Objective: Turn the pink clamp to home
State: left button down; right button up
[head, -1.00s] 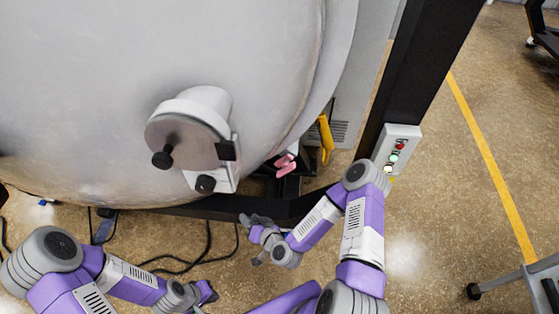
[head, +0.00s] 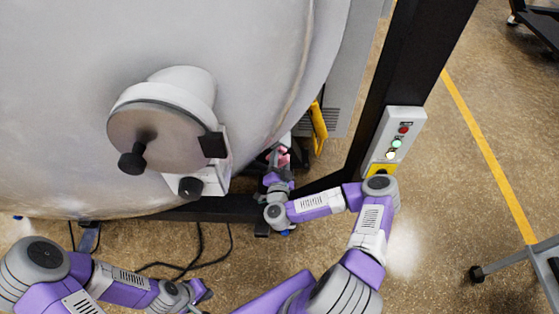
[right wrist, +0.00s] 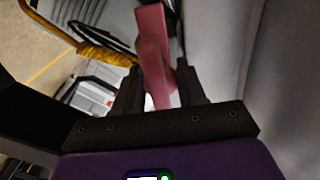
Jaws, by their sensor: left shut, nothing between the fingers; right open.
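The pink clamp (head: 284,157) is at the lower right edge of the big grey furnace, partly covered by my right gripper in the head view. In the right wrist view the pink clamp (right wrist: 155,60) stands upright between the two dark fingers. My right gripper (head: 280,168) is open, with its fingers (right wrist: 160,85) on either side of the clamp's near end. Whether a finger touches the clamp I cannot tell. My left gripper (head: 203,290) is shut and empty, low in the head view, far from the clamp.
The round furnace port (head: 160,135) with black knobs is left of the clamp. A yellow handle (head: 318,128) is just right of it. A black post (head: 405,85) carries a control box (head: 396,138) with lit buttons. Dark cables lie on the floor below.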

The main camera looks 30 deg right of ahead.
jog(key=shift+w+d, duration=0.15)
jog(key=shift+w, duration=0.15)
grip_shut()
